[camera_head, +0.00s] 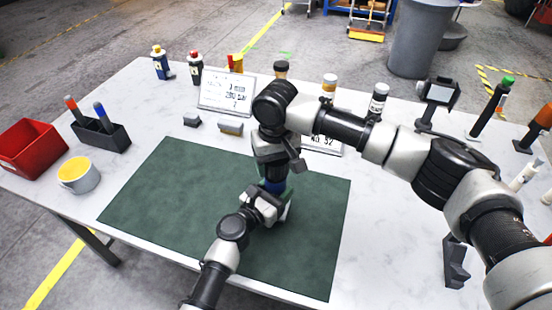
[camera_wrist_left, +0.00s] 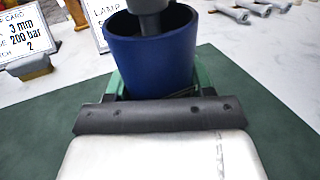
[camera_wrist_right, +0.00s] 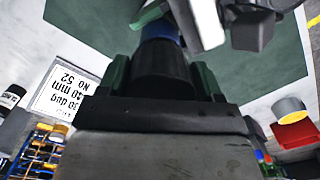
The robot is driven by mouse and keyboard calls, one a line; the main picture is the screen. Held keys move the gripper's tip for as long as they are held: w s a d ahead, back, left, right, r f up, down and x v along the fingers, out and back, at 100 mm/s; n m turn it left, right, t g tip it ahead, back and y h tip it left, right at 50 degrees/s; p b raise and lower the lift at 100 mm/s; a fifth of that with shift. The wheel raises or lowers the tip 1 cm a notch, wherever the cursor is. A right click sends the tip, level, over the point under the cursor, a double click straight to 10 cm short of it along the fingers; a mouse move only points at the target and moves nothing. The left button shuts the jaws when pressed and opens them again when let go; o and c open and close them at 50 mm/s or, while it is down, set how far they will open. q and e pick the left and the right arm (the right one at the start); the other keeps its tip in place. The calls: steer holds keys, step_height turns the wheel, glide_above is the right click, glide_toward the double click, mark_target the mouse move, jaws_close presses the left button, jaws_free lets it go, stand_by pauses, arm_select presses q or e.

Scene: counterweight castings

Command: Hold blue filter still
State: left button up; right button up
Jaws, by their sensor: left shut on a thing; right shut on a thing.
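The blue filter (camera_head: 272,187) stands over the green mat (camera_head: 180,200), mostly hidden by my grippers in the head view. In the left wrist view it is an open-topped blue cup (camera_wrist_left: 150,62), about upright. My left gripper (camera_head: 274,203) is shut on its side, a green finger at each side. A grey shaft (camera_wrist_left: 148,14) reaches down into its open top. My right gripper (camera_wrist_right: 160,85), above the filter, is shut on a dark round piece (camera_wrist_right: 160,66); the blue filter (camera_wrist_right: 160,30) shows just beyond it. Whether piece and filter touch is hidden.
A framed card (camera_head: 226,92) and several bottles stand along the back. A red bin (camera_head: 30,148), a black holder (camera_head: 100,134) with two pens and a yellow-lined mug (camera_head: 78,175) are at left. The mat's left half is clear.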

mark_target(276, 194)
stand_by(0.5)
steer(key=shift+f, duration=0.85)
steer(key=shift+f, duration=0.55)
